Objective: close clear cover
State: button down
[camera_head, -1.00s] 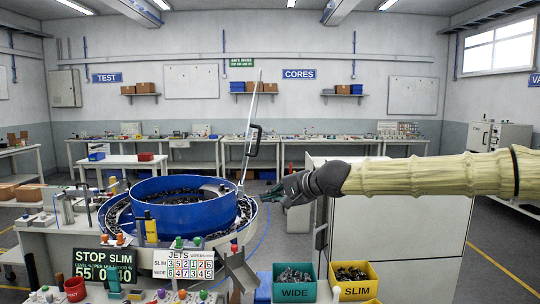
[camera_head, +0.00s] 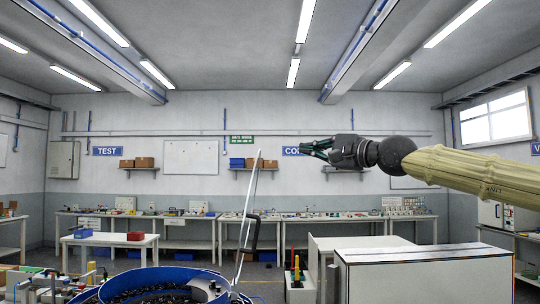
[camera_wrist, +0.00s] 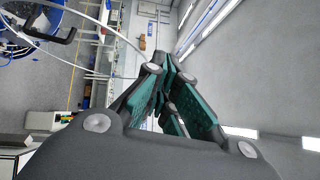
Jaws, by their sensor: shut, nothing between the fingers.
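The clear cover (camera_head: 246,220) stands raised above the blue bowl (camera_head: 160,278), seen nearly edge-on in the head view and leaning slightly to the right at its top. Its black handle (camera_head: 249,234) sticks out on its right side. In the wrist view the handle (camera_wrist: 52,24) is at the upper left, next to part of the thin pale rim. My gripper (camera_head: 308,149) is shut and empty, to the right of the cover's top and slightly higher in the picture, apart from it. Its green-padded fingers (camera_wrist: 165,85) fill the middle of the wrist view.
A white cabinet (camera_head: 420,258) stands at the right, below my arm. The bowl's lower part is cut off by the head view's bottom edge. The air around my gripper looks clear.

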aim_at(249, 215)
jog(key=i, duration=0.9)
